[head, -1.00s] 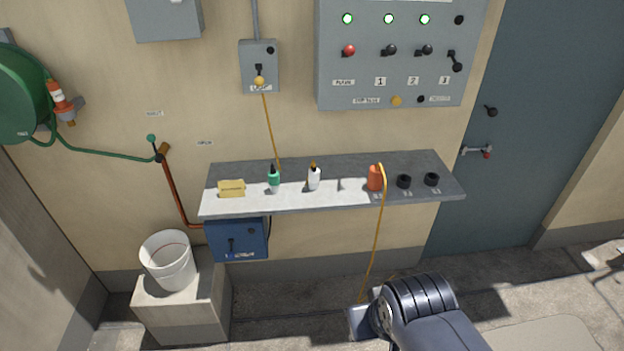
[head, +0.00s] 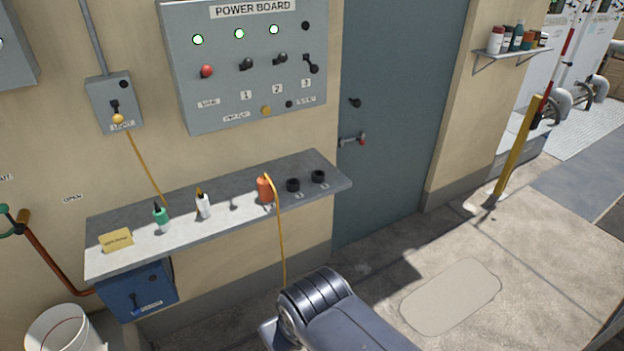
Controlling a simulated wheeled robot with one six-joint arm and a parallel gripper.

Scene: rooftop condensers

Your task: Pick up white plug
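On the grey shelf (head: 230,216) stands a small white upright piece (head: 204,207) with an orange-brown tip. It is the only mostly white piece there; I cannot tell if it is a plug or a bottle. To the right an orange plug (head: 265,191) with a yellow cord sits at the row of black sockets (head: 293,185). My arm shows at the bottom centre, in front of and below the shelf. My gripper's fingers are not visible.
A yellow block (head: 116,240) lies at the shelf's left end. The orange plug's yellow cord (head: 280,245) hangs down over the shelf's front edge behind my arm. A power board (head: 245,75) is above the shelf. A white bucket (head: 58,330) stands lower left. Floor on the right is open.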

